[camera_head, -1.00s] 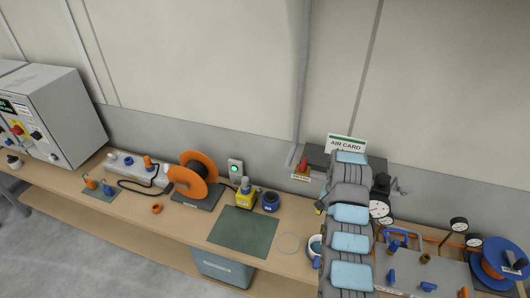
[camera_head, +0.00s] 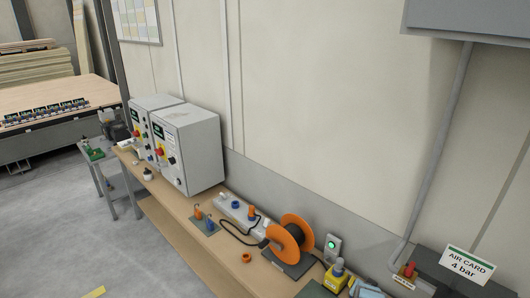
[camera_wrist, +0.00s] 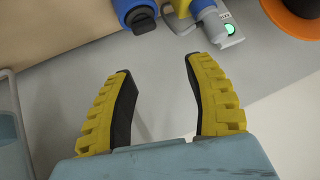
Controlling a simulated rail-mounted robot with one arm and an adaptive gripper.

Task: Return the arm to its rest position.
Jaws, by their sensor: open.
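My gripper (camera_wrist: 159,75) shows in the wrist view with its two yellow-and-black fingers spread wide. Nothing is between the fingers, and grey wall shows in the gap. The gripper itself is not seen there, and the rest of the arm is out of the frame.
A green-lit wall socket (camera_head: 333,246) is behind. In the wrist view, a blue round item (camera_wrist: 133,10) lies beyond the fingertips.

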